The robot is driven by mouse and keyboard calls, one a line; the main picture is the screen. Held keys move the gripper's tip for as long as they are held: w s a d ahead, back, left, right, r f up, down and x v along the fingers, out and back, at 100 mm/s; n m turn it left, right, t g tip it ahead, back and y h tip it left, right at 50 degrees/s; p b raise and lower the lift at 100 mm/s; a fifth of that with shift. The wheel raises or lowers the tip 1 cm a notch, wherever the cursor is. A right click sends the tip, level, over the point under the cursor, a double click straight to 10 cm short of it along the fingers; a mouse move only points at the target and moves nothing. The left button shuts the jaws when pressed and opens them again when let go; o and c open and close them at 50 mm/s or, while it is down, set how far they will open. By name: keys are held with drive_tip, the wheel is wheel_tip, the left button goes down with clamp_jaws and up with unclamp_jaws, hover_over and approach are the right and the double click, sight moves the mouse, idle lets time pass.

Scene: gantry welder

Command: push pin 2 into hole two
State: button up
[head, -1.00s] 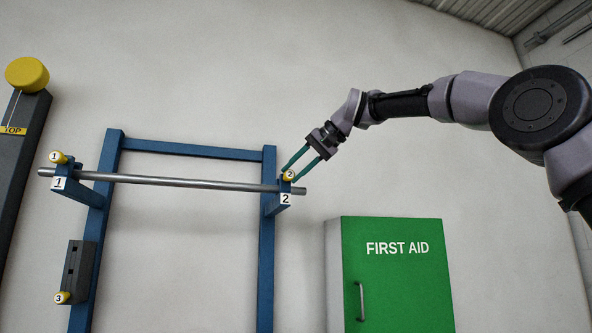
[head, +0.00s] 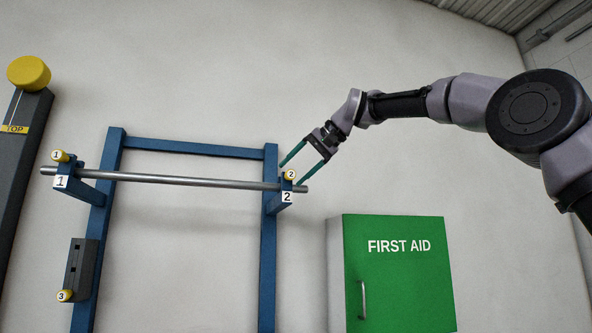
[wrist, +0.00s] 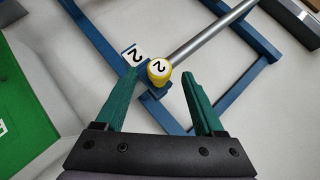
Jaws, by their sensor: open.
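Pin 2 (head: 290,174) has a yellow head marked 2. It sits at the right bracket, by the "2" label (head: 287,197) and the end of the steel bar (head: 205,180). In the wrist view the pin's head (wrist: 159,71) faces the camera, ahead of the gap between the fingers. My gripper (head: 304,174) is open, with its green fingers spread to either side of the pin in the head view. In the wrist view the fingers (wrist: 157,84) hold nothing. Hole two is not visible; how deep the pin sits cannot be told.
A blue frame (head: 268,230) carries the bar. Pin 1 (head: 60,156) is at the left bracket, and pin 3 (head: 65,296) is on a grey block at lower left. A green first aid cabinet (head: 400,280) stands at lower right. A dark post with a yellow cap (head: 28,73) is at far left.

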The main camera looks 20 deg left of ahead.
drive_tip(key=v, duration=1.1)
drive_tip(key=shift+a, duration=0.1)
drive_tip(key=d+f+m+t+h, duration=0.3)
drive_tip(key=d+f+h, duration=0.1)
drive_tip(key=d+f, duration=0.8)
drive_tip(key=s+d+f+m+h, duration=0.1)
drive_tip(key=s+d+f, duration=0.4)
drive_tip(key=d+f, duration=0.3)
drive_tip(key=s+d+f+m+h, duration=0.1)
drive_tip(key=s+d+f+h, duration=0.1)
drive_tip(key=s+d+f, duration=0.3)
drive_tip(key=s+d+f+m+h, duration=0.2)
drive_tip(key=s+d+f, duration=0.2)
drive_tip(key=d+f, duration=0.7)
wheel_tip(320, 180, down, 4)
drive_tip(key=shift+s+d+r, duration=0.1)
drive_tip(key=shift+s+d, duration=0.3)
